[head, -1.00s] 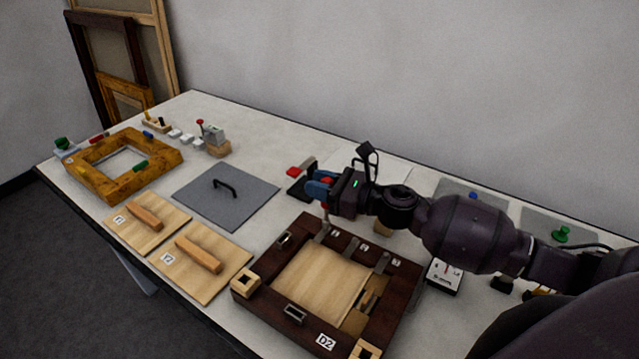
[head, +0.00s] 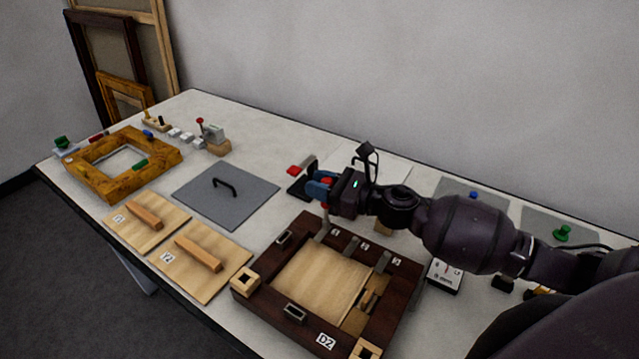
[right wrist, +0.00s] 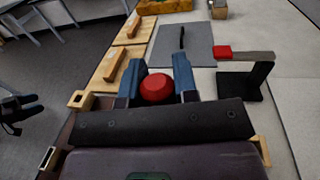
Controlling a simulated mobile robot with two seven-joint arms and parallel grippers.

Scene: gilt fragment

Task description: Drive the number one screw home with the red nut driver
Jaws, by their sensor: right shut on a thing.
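The dark wooden frame marked D2 (head: 262,316) lies at the table's front, with small number tags along its far rail. My right gripper (head: 320,188) is above the end of that rail near tag 1 (head: 335,233). Its blue fingers are shut on the red nut driver (right wrist: 157,89), whose round red top shows between them in the right wrist view. The driver's lower end and the number one screw are hidden or too small to make out. A dark shape at the left edge of the right wrist view may be my left gripper (right wrist: 17,109); its jaws are unclear.
A black stand with a red top (head: 293,170) is close behind my right gripper. A grey mat with a black handle (head: 224,187) and two wooden boards with handles (head: 146,215) lie to the left. A gilt frame (head: 110,185) is farther left. A small gauge (head: 445,275) stands right of the frame.

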